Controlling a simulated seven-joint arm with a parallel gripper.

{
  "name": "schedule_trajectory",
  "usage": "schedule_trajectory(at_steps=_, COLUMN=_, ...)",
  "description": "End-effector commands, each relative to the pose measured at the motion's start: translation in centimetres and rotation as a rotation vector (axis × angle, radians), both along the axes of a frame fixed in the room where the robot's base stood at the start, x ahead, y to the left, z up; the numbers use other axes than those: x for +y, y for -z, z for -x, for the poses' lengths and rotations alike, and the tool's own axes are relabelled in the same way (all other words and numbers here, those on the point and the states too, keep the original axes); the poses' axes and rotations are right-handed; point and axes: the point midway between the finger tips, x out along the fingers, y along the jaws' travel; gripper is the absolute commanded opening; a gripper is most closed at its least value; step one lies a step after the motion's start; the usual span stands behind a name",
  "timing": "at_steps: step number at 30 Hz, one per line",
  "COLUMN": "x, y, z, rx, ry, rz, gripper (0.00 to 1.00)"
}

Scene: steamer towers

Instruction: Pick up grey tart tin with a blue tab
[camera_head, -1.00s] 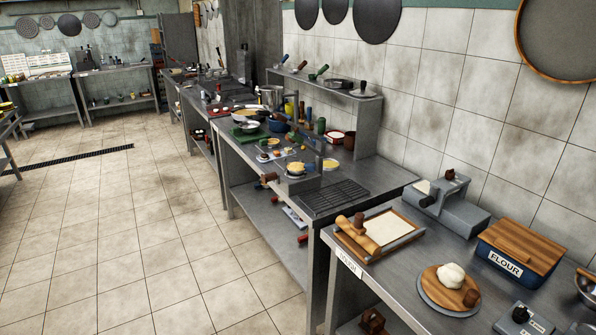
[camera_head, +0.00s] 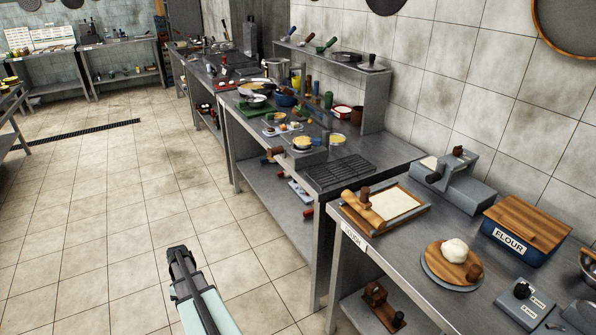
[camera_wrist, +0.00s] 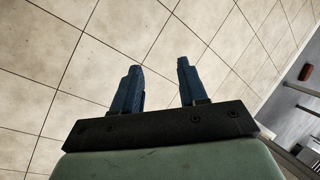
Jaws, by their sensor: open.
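My gripper (camera_wrist: 160,82) shows in the wrist view with its two blue fingers apart and nothing between them, above the tiled floor. In the head view a pale green and black part of my arm rises at the bottom, over the floor and left of the counters. A small round tin with yellow filling (camera_head: 303,141) sits near the front of the middle counter. Another round yellow-topped dish (camera_head: 338,140) stands right of it. Both are too small to tell if either has a blue tab, so I cannot pick out the grey tart tin. My gripper is far from both.
The near counter holds a dough board (camera_head: 455,262), a blue flour box (camera_head: 510,252), a rolling pin (camera_head: 363,207) on a tray and a grey press (camera_head: 458,180). A black rack (camera_head: 340,172) lies on the middle counter. The floor (camera_head: 110,220) at left is open.

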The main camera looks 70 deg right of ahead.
Motion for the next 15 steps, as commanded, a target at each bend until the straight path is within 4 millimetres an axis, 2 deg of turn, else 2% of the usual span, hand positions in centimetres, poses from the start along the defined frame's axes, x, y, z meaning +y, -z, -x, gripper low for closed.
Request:
schedule_trajectory(at_steps=1, x=-3.0, y=-1.2, z=-0.3, rx=-0.026, ry=0.008, rz=-0.003, gripper=0.43)
schedule_trajectory(at_steps=7, x=-12.6, y=-6.4, z=0.6, rx=-0.123, ry=0.004, rz=-0.015, gripper=0.43)
schedule_trajectory(at_steps=11, x=-18.8, y=-10.3, z=2.3, rx=-0.185, ry=0.000, rz=-0.015, gripper=0.43)
schedule_trajectory(at_steps=15, x=-25.3, y=-14.7, z=5.1, rx=-0.251, ry=-0.010, rz=-0.005, gripper=0.43)
